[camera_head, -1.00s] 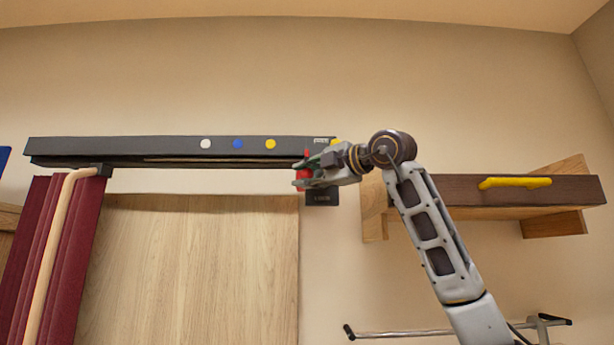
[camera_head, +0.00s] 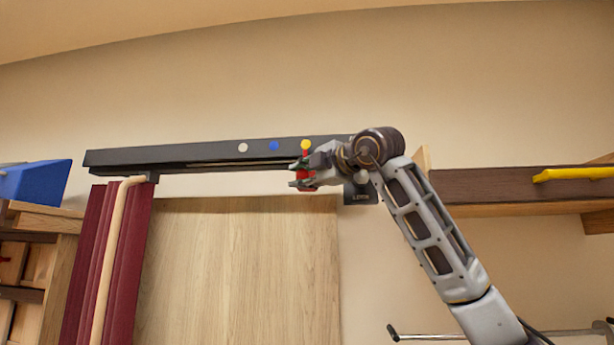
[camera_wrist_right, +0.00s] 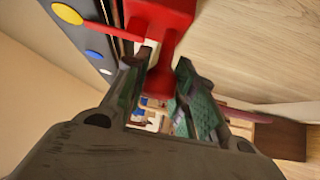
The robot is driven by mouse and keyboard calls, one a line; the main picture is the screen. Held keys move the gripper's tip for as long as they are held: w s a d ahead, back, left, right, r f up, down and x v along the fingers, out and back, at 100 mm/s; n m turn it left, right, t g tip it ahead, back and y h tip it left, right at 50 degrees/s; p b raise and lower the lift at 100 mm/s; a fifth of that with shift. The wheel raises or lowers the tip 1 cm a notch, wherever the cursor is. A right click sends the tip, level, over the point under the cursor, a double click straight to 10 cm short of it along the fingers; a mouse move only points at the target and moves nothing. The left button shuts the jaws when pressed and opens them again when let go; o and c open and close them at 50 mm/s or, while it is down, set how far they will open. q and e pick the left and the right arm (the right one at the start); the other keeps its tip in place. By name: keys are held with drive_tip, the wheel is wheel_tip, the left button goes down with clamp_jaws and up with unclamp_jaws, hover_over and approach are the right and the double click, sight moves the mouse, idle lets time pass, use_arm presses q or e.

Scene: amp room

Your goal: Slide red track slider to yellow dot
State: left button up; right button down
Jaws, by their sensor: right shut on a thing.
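The red track slider (camera_head: 306,176) hangs under the dark wall rail (camera_head: 190,155). The yellow dot (camera_head: 306,145) is on the rail's front face, right of the blue and white dots. The slider's thin red pointer reaches up to just under the yellow dot and looks in line with it. My right gripper (camera_head: 300,176) is shut on the slider from the right and covers part of it. In the right wrist view, the slider (camera_wrist_right: 157,35) is between the fingers (camera_wrist_right: 160,92), and its pointer tip reaches the yellow dot (camera_wrist_right: 67,14). My left gripper is out of view.
A dark red curtain (camera_head: 110,260) with a pale rod hangs at the rail's left end. A wooden panel (camera_head: 240,265) is below the rail. A dark shelf (camera_head: 480,187) with a yellow handle (camera_head: 575,174) is at right. A metal bar (camera_head: 440,335) is low right.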

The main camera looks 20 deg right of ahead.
drive_tip(key=c, duration=1.1)
unclamp_jaws()
drive_tip(key=shift+d, duration=0.1)
drive_tip(key=shift+c, duration=0.2)
drive_tip(key=v, duration=1.2)
drive_tip(key=shift+f, duration=0.1)
